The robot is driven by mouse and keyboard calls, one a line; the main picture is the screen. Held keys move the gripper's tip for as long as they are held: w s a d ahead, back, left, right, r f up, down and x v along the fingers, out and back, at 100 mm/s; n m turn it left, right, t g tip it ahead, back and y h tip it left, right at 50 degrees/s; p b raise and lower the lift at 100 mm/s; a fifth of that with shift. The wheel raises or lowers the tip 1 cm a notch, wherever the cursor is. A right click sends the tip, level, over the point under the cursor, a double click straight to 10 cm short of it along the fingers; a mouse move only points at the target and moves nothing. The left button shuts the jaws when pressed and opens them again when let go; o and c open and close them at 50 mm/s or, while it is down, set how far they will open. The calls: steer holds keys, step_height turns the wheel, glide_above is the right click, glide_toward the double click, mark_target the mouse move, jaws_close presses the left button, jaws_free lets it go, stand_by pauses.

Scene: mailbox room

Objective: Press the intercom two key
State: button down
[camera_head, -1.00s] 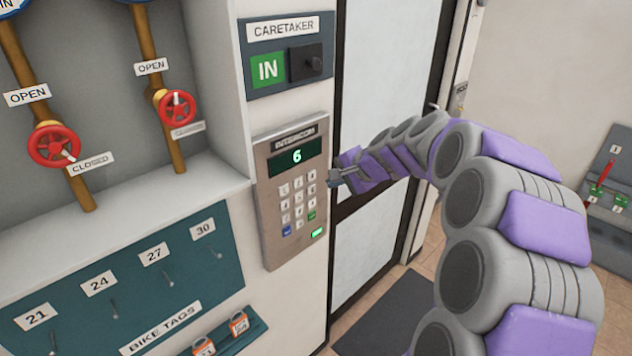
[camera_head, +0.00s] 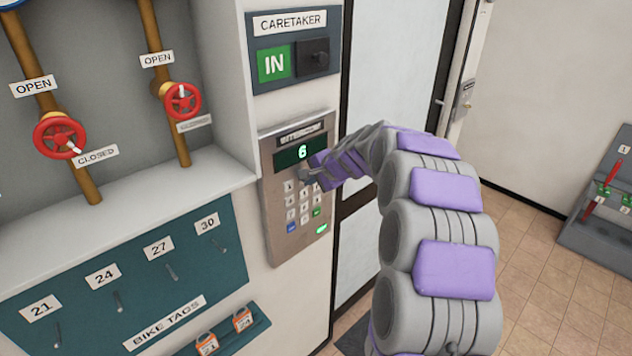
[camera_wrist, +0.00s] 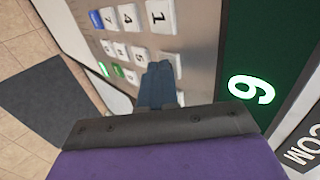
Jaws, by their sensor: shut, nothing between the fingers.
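The intercom (camera_head: 270,205) is a metal wall panel with a keypad and a dark display (camera_head: 300,151) that shows a green 6. In the wrist view the panel appears turned sideways, with the 1 key (camera_wrist: 161,16) at the top. My gripper (camera_head: 307,177) is shut and empty at the keypad's top row, just below the display. In the wrist view its fingertips (camera_wrist: 157,68) partly cover a white key (camera_wrist: 172,60) beside the 1, in the two key's place. Its digit is hidden. I cannot tell whether the fingertips touch it.
A caretaker panel (camera_head: 293,50) with a green IN sign is above the intercom. Red valves (camera_head: 60,135) and a bike tags board (camera_head: 130,280) are to the left. A door (camera_head: 395,80) is behind my arm.

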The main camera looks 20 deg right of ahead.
steer(key=shift+w, duration=0.1)
steer(key=shift+w+r+p, duration=0.3)
steer(key=shift+w+p, duration=0.1)
steer(key=shift+p, duration=0.3)
steer(key=shift+a+r, duration=0.1)
steer(key=s+d+r, duration=0.3)
steer(key=s+r, duration=0.3)
steer(key=s, duration=0.4)
steer(key=shift+s+d, duration=0.35)
steer(key=shift+s, duration=0.05)
steer(key=shift+d, duration=0.2)
